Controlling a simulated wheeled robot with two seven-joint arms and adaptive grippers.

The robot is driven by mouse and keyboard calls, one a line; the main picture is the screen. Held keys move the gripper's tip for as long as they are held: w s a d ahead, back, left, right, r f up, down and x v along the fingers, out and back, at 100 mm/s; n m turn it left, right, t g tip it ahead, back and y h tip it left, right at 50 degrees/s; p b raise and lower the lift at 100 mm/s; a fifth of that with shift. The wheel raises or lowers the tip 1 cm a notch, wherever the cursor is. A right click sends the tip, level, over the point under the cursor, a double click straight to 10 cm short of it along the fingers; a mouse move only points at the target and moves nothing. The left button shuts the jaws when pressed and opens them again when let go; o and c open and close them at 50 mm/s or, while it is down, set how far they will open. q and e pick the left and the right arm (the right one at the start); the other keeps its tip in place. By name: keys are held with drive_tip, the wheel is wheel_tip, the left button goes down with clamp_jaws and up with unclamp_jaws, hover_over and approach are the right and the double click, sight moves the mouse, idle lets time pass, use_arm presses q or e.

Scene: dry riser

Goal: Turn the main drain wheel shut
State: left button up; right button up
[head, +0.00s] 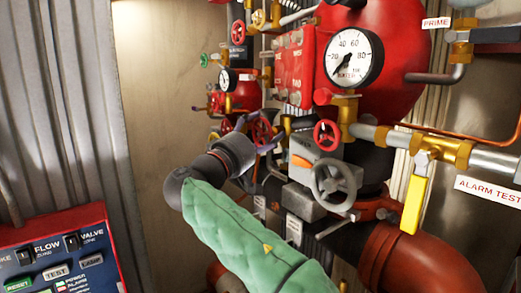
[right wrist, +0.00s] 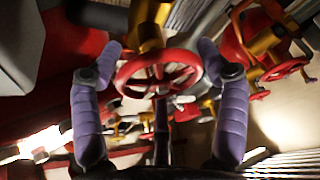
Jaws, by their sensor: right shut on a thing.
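My right gripper (head: 256,134) reaches in from below on a green-sleeved arm, its purple fingers at a small red handwheel (head: 262,130). In the right wrist view the two fingers (right wrist: 160,62) stand on either side of a red spoked wheel (right wrist: 158,75), shut on its rim. A brass valve body (right wrist: 148,22) sits behind that wheel. I cannot read a label that names it as the main drain wheel. In the head view the gripper's dark body hides part of the wheel and pipes. My left gripper is not in view.
A grey handwheel (head: 335,186) and another red handwheel (head: 326,135) are close to the right. A yellow lever (head: 412,204) hangs farther right. A gauge (head: 354,56) is above. A control panel (head: 62,250) stands at lower left. Red pipework crowds the right; the left wall is bare.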

drive_tip(key=m, duration=0.1)
drive_tip(key=m+b, duration=0.1)
drive_tip(key=shift+d+f+m+h, duration=0.1)
drive_tip(key=shift+f+m+h, duration=0.2)
drive_tip(key=shift+f+h, duration=0.1)
drive_tip(key=shift+w+m+h+b, duration=0.1)
drive_tip(key=shift+m+h+b, duration=0.5)
drive_tip(key=shift+m, duration=0.6)
drive_tip(key=m+g+h, duration=0.1)
drive_tip(key=m, duration=0.2)
drive_tip(key=shift+r+m+h, duration=0.1)
drive_tip(key=shift+m+h, duration=0.3)
drive_tip(key=m+g+h, duration=0.1)
drive_tip(key=m, duration=0.1)
drive_tip(key=m+g+p, duration=0.1)
drive_tip(key=m, duration=0.2)
drive_tip(key=shift+r+h, duration=0.1)
drive_tip(key=shift+h, duration=0.3)
drive_tip(key=shift+m+g+h+p, duration=0.6)
drive_tip(key=shift+m+g+p, duration=0.45)
drive_tip(key=shift+m, duration=1.05)
drive_tip(key=o, duration=1.1)
drive_tip(key=shift+w, duration=0.15)
drive_tip(key=shift+o, duration=0.2)
